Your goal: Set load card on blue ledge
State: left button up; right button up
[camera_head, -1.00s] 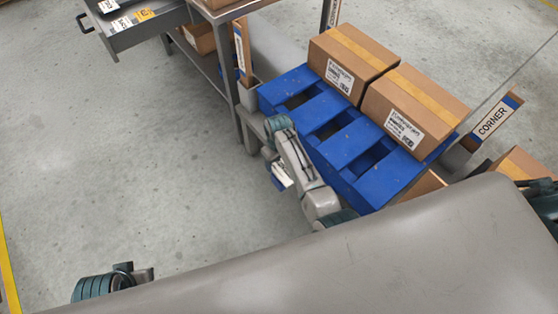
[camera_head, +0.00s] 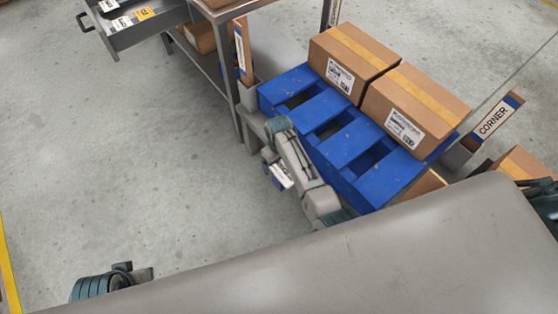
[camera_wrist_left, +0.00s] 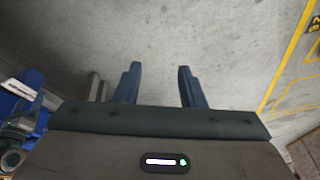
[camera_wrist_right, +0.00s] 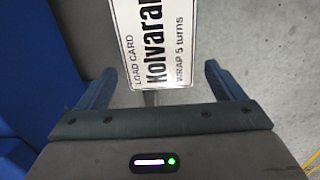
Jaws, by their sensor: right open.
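The load card (camera_wrist_right: 150,45), white with black print, shows between the fingers of my right gripper (camera_wrist_right: 161,80) in the right wrist view. Those fingers are apart, with a gap on each side of the card. Its far end is cut off, and I cannot tell what supports it. In the head view my right gripper (camera_head: 279,176) is low beside the blue pallet-like ledge (camera_head: 345,145), with a small white patch at it. Blue (camera_wrist_right: 25,70) also fills the left of the right wrist view. My left gripper (camera_wrist_left: 157,83) is open and empty above bare floor.
Two taped cartons (camera_head: 352,62) (camera_head: 418,108) stand on the blue ledge. A grey table (camera_head: 215,70) and an open drawer (camera_head: 140,28) are at the upper left. A CORNER sign (camera_head: 493,119) stands at the right. The floor (camera_head: 110,150) at left is clear.

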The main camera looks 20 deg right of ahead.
aim_at(279, 164)
jog(key=shift+r, duration=0.15)
jog(key=shift+r, duration=0.25)
notch_tip(279, 164, up, 13)
jog(key=p, duration=0.3)
jog(key=s+d+f+m+t, duration=0.1)
jog(key=s+d+f, duration=0.2)
jog(key=s, duration=0.3)
jog(key=s+d+f+m, duration=0.1)
jog(key=s+d+f, duration=0.25)
jog(key=s, duration=0.25)
pick_arm(q)
jog(key=s+x, duration=0.1)
jog(key=x, duration=0.7)
jog(key=shift+a+f+g, duration=0.2)
jog(key=shift+f+g, duration=0.1)
pick_arm(e)
jog(key=s+d+r+t, duration=0.1)
jog(key=s+d, duration=0.1)
jog(key=s, duration=0.6)
jog(key=s+d+r+m, duration=0.1)
jog(key=s+d, duration=0.2)
jog(key=s, duration=0.5)
jog(key=shift+s+r+t+h, duration=0.35)
jog(key=shift+t+h, duration=0.05)
pick_arm(q)
jog(key=shift+s, duration=0.15)
